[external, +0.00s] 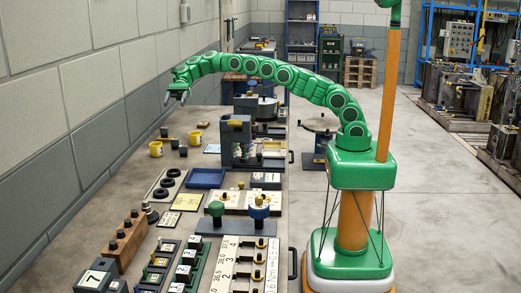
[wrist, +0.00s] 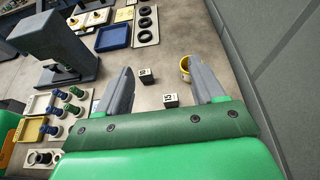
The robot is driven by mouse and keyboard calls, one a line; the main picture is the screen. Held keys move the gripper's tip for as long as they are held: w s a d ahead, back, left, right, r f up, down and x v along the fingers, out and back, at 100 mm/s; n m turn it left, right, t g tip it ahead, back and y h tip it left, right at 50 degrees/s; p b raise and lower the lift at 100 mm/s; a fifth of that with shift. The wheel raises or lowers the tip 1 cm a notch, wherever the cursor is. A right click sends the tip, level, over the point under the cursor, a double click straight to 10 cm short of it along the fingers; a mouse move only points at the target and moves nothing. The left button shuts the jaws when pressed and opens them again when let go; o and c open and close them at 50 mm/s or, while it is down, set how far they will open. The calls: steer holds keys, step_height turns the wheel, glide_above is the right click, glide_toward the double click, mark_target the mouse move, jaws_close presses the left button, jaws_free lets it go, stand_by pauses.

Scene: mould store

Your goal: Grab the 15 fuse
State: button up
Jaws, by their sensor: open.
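Two small dark blocks with pale labelled faces lie on the bench in the wrist view. The nearer block (wrist: 171,99) has a label that looks like 15, seen turned. The farther block (wrist: 146,75) has a label too small to read surely. My gripper (wrist: 159,68) is open and empty, and both blocks show between its spread fingers. In the external view my gripper (external: 175,98) hangs above the back left of the bench, clear of its surface. Small dark pieces (external: 183,151) stand below it there; their labels cannot be read.
A yellow cup (wrist: 185,66) is beside the right finger and partly hidden by it. A grey press-like stand (wrist: 62,42), a blue tray (wrist: 113,37) and a board with black rings (wrist: 147,24) are farther left. The wall (wrist: 285,75) rises close on the right.

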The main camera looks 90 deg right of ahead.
glide_toward(174, 142)
steer(key=x, duration=0.3)
steer(key=shift+x, duration=3.9)
steer(key=c, duration=1.1)
steer(key=shift+o, duration=0.2)
steer(key=shift+r, duration=0.1)
